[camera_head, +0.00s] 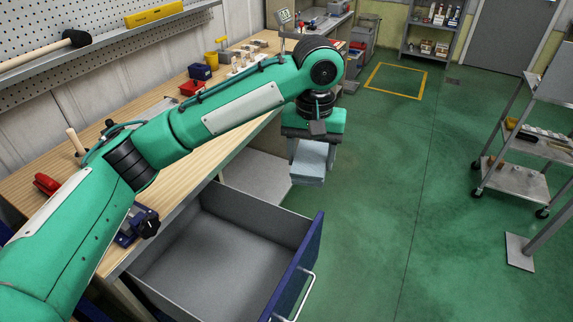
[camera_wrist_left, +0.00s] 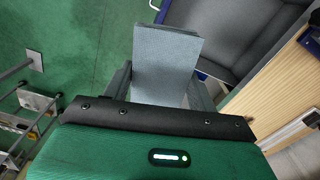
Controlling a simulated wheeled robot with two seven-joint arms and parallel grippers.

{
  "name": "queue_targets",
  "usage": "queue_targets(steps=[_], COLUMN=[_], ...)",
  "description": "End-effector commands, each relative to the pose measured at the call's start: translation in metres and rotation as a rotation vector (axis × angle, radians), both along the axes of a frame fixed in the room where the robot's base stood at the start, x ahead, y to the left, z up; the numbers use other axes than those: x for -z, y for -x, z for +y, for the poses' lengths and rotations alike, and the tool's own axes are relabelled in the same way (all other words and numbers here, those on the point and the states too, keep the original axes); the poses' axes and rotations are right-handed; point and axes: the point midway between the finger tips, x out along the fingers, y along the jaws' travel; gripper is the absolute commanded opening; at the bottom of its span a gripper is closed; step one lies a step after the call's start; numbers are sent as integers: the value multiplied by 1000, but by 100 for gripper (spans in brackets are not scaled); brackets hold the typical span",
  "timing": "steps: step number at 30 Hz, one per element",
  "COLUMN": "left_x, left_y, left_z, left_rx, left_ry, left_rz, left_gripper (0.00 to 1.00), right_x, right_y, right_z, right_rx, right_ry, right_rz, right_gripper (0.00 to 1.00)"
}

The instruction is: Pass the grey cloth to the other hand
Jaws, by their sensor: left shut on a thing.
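The grey cloth (camera_head: 309,163) is a folded, pale blue-grey block. My left gripper (camera_head: 309,147) is shut on it and points down, holding it in the air beyond the far end of the open drawer. In the left wrist view the cloth (camera_wrist_left: 165,60) stands out between the two fingers of my left gripper (camera_wrist_left: 165,88). The arm and wrist hide part of the gripper in the head view. My right gripper is in neither view.
An open, empty drawer (camera_head: 215,250) with a blue front juts out below the wooden workbench (camera_head: 40,190). Small bins, a vice and tools stand on the bench. A metal trolley (camera_head: 515,185) is at the right. Green floor between them is clear.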

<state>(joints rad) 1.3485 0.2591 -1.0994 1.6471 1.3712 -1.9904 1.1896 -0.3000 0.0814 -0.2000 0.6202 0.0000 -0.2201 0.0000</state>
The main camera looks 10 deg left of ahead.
Motion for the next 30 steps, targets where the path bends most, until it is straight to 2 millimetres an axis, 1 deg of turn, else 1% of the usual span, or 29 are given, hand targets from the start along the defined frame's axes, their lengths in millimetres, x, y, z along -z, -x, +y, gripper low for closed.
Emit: queue_targets(steps=[1, 4, 8, 11, 14, 30], left_x=[0, 0, 1, 6, 13, 62], left_y=[-4, -10, -12, -11, -9, 6], left_z=[-5, -11, -13, -11, -8, 15], left_rx=[-17, -40, -37, 10, 95, 707], left_ry=[0, -1, -1, -1, -1, -1], left_rz=[0, -1, 0, 1, 1, 1], left_gripper=[36, 36, 36, 36, 36, 36], right_x=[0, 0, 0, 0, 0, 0], right_y=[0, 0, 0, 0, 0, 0], right_z=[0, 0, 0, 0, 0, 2], right_rx=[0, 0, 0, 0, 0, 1], right_ry=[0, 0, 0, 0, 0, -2], right_rz=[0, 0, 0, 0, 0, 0], right_gripper=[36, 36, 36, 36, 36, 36])
